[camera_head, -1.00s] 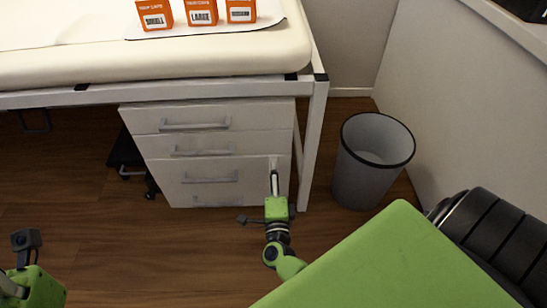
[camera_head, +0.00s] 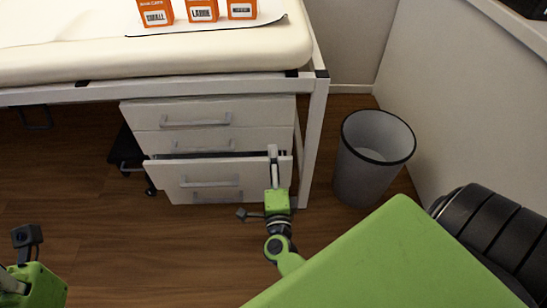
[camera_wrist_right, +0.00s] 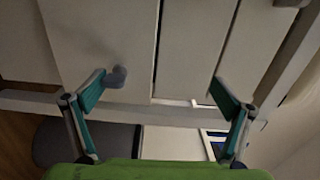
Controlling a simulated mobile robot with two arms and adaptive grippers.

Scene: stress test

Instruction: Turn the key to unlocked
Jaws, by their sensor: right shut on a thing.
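In the right wrist view, the fingers of my right gripper (camera_wrist_right: 160,82) are spread wide, the left one beside a small grey knob (camera_wrist_right: 117,76). I cannot tell whether the knob is a key or a handle end. No key shows clearly. My left gripper (camera_head: 25,240) is at the lower left; its fingers are unclear.
A grey waste bin (camera_head: 350,185) stands right of the unit. The bed frame's white leg (camera_head: 315,145) is close to my right gripper. Orange boxes (camera_head: 202,10) stand on the bed (camera_head: 60,68). The wooden floor (camera_head: 140,245) in front is clear.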

